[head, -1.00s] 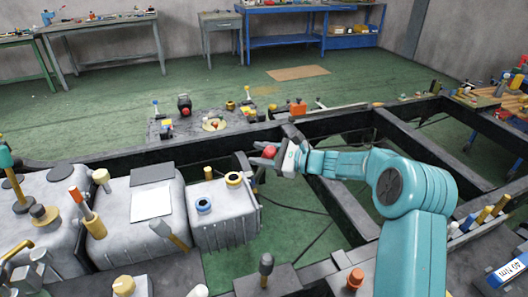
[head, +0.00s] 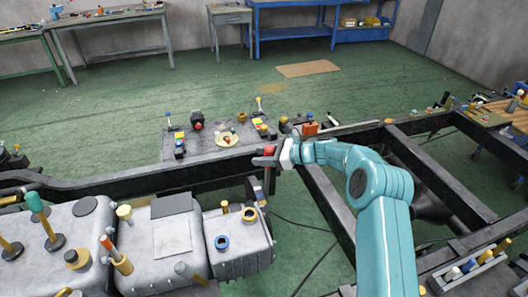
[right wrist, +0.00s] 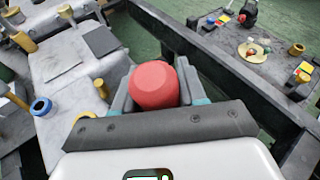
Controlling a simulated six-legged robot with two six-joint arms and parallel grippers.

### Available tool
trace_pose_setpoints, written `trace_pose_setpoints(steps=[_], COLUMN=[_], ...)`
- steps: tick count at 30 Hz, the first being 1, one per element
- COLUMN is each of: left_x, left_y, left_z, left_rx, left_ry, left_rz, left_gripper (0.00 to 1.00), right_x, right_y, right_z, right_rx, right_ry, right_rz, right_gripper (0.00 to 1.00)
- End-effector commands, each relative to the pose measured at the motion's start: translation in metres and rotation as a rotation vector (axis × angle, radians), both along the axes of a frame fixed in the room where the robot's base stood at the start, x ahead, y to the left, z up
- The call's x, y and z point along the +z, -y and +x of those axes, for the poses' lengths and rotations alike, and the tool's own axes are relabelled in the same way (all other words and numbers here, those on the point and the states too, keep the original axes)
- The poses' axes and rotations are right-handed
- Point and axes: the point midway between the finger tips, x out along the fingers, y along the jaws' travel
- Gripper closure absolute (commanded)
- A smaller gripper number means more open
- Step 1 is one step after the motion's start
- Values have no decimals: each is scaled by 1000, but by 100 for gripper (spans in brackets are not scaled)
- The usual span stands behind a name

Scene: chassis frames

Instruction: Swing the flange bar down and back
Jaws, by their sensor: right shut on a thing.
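A red rounded knob (head: 269,150) sits between the fingers of my right gripper (head: 267,158), over the black frame rail beyond the grey tanks. In the right wrist view the knob (right wrist: 154,86) fills the gap between the two grey fingers. My right gripper is shut on it. The fingers and the knob hide what lies beneath, so I cannot tell how the knob joins the flange bar or how the bar is angled. My left gripper is not in view.
Grey tanks (head: 240,258) with a blue ring cap (head: 221,243) and a yellow ring cap (head: 249,215) stand at the near left. The black rail (head: 120,184) runs behind them. A grey plate (head: 180,150) with small parts lies beyond. Green floor shows between the crossbeams.

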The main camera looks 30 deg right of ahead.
Motion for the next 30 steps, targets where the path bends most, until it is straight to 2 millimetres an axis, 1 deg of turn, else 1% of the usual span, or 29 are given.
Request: trace_pose_setpoints(steps=[1, 6, 20, 21, 22, 30], left_x=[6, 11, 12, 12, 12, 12], left_y=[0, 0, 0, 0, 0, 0], left_z=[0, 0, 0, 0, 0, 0], left_rx=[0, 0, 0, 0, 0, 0], left_ry=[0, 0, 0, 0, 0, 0], left_rz=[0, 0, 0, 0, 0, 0], left_gripper=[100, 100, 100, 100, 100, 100], right_x=[3, 1, 0, 0, 0, 0], right_y=[1, 1, 2, 2, 2, 1], right_z=[1, 3, 3, 3, 3, 5], right_rx=[-2, -1, -1, -1, -1, 0], right_ry=[-8, -29, -36, -36, -36, -36], right_rz=[-1, 3, 7, 7, 7, 8], right_gripper=[100, 100, 100, 49, 40, 39])
